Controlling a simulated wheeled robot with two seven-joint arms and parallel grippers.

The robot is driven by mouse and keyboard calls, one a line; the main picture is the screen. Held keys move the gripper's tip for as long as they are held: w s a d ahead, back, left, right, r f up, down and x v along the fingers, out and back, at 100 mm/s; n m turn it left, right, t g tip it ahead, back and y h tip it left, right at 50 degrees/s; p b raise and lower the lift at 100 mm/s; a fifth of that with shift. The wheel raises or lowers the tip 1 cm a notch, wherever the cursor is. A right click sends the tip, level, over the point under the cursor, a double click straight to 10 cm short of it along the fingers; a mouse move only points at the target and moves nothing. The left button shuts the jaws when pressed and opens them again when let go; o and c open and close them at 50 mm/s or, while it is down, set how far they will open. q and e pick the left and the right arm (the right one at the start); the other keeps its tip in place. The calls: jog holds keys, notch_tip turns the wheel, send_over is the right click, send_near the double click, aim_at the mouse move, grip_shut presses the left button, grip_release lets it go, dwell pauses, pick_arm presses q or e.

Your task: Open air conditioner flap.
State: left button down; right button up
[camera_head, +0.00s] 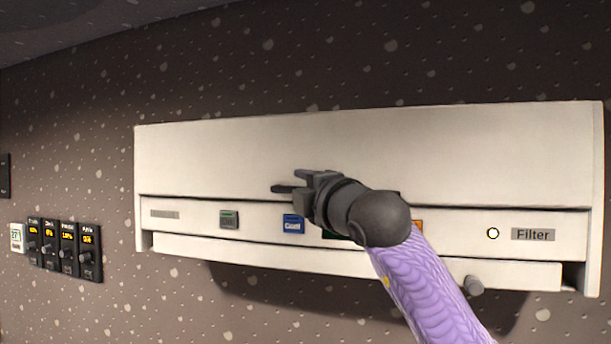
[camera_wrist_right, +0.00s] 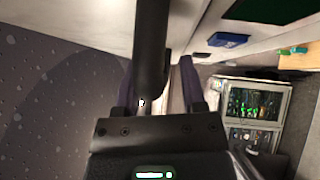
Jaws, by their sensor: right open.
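The white air conditioner (camera_head: 330,150) hangs on the wall, wide across the head view. Its flap (camera_head: 240,255) is the long strip along the bottom, and it looks closed. A small grey knob (camera_head: 474,285) sits near the flap's right end. My right gripper (camera_head: 284,181) is open in front of the unit's middle, its fingers pointing left, above the blue button (camera_head: 292,224). My forearm covers part of the flap. In the right wrist view, a dark rod stands in front of the fingers (camera_wrist_right: 158,90); I cannot tell what it belongs to. My left gripper is out of view.
A button row runs along the unit, with a green-marked button (camera_head: 229,219) and a Filter label (camera_head: 533,235). Several small dark control modules (camera_head: 67,247) are on the wall at left. The wall below the flap is clear at left. A lit screen rack (camera_wrist_right: 250,108) shows in the wrist view.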

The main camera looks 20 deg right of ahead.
jog(key=shift+f, duration=0.1)
grip_shut()
dwell(1.3)
